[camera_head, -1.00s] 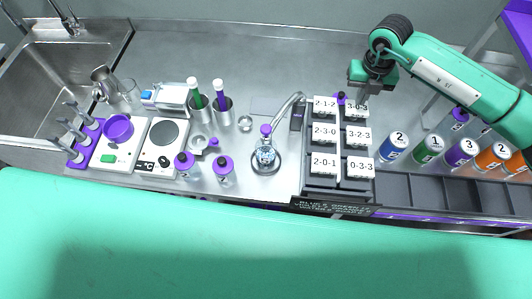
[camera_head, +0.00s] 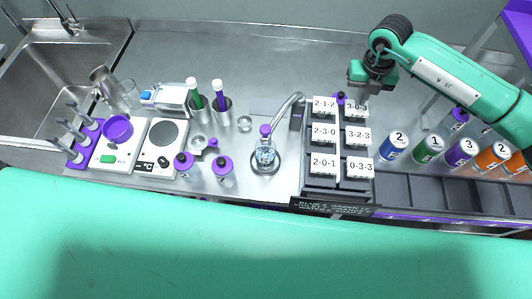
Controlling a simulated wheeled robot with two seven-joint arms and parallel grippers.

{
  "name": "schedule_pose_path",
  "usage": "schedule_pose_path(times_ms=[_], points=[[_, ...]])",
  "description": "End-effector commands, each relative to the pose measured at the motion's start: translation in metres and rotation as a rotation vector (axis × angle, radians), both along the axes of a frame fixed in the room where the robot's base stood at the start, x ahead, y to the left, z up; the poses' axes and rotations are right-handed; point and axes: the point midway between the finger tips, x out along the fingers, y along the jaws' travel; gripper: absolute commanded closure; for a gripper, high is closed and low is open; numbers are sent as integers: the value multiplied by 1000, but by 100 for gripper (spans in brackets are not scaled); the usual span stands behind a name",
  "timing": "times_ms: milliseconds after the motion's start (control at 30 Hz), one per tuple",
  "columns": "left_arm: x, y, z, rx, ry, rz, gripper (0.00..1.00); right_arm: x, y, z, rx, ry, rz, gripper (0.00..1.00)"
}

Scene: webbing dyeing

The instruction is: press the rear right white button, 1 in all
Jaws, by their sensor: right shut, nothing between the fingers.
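The rear right white button (camera_head: 353,112), which looks labelled 3-0-3, is in the back right of a dark button panel (camera_head: 341,182). My right gripper (camera_head: 363,97) is shut and empty, pointing down at this button. Its fingertips are at the button's back edge and cover part of the label; I cannot tell whether they touch it. The other white buttons are 2-1-2 (camera_head: 324,106), 2-3-0 (camera_head: 323,132), 3-2-3 (camera_head: 358,136), 2-0-1 (camera_head: 323,164) and 0-3-3 (camera_head: 360,168). My left gripper is not in view.
A flask (camera_head: 265,156) stands under a curved spout (camera_head: 289,103) left of the panel. Numbered cans, including a blue one (camera_head: 394,149), stand to the right. The back middle of the counter (camera_head: 280,60) is clear.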

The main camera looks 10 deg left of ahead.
Motion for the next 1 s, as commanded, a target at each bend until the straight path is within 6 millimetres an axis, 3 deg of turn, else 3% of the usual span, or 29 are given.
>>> schedule_pose_path(times_ms=[367, 1000], points=[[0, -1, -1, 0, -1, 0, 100, 0, 0, -1, 0, 0, 0, 100], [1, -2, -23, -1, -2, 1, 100, 0, 0, -26, 0, 1, 0, 100]])
